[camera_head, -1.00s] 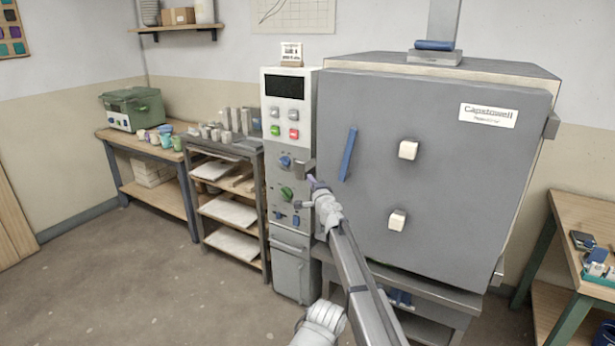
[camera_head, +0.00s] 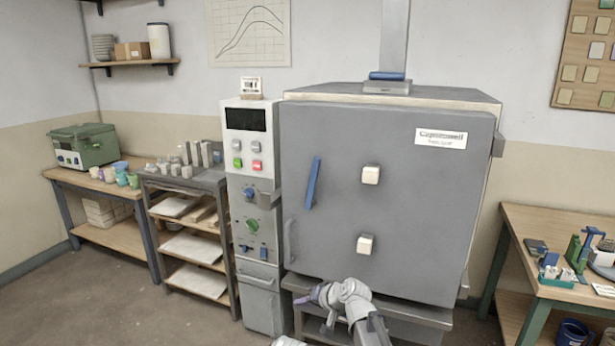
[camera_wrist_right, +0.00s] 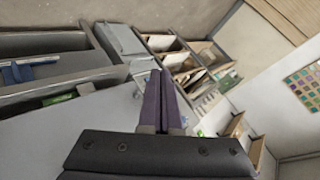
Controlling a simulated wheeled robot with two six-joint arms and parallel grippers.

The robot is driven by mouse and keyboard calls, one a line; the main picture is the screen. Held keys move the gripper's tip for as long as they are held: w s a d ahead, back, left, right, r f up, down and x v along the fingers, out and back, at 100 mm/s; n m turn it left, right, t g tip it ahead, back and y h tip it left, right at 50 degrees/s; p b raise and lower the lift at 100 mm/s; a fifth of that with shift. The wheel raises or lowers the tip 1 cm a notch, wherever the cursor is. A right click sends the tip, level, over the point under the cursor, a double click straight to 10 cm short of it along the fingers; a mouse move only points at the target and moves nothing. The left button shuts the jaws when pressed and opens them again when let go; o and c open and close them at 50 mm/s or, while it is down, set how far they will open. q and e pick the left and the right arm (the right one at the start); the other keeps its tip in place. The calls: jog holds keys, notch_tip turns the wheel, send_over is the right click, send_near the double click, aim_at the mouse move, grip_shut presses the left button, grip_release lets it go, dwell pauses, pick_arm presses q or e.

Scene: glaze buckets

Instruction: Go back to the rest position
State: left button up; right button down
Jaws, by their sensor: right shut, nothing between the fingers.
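My right gripper (camera_head: 312,294) is low in front of the kiln (camera_head: 410,220), near the bottom edge of its door in the head view. It points left and is apart from the control panel (camera_head: 252,185). In the right wrist view its two dark purple fingers (camera_wrist_right: 161,74) lie together with nothing between them. The kiln's big grey door is closed, with a blue handle (camera_head: 312,183) and two pale knobs. My left gripper is out of view.
A rack with shelves (camera_head: 190,245) stands left of the control panel. A bench (camera_head: 62,180) with a green machine (camera_head: 84,146) is farther left. A wooden table (camera_head: 530,225) with small tools is at the right. Floor is open at the lower left.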

jog(key=s+d+f+n+g+h, duration=0.1)
jog(key=s+d+f+g+h, duration=0.25)
jog(key=s+d, duration=0.75)
jog(key=s+d+f+g+h, duration=0.4)
jog(key=s+d, duration=0.4)
jog(key=s, duration=0.5)
jog(key=s+a+r+n+h+p, duration=0.1)
jog(key=s+a+r+n+p, duration=0.2)
jog(key=s+a+r+p, duration=0.2)
jog(key=a+r+p, duration=0.3)
jog(key=a, duration=0.3)
jog(key=shift+n+p, duration=0.3)
jog(key=shift+n, duration=0.1)
jog(key=shift+w+a+r, duration=0.1)
jog(key=shift+a+r, duration=0.05)
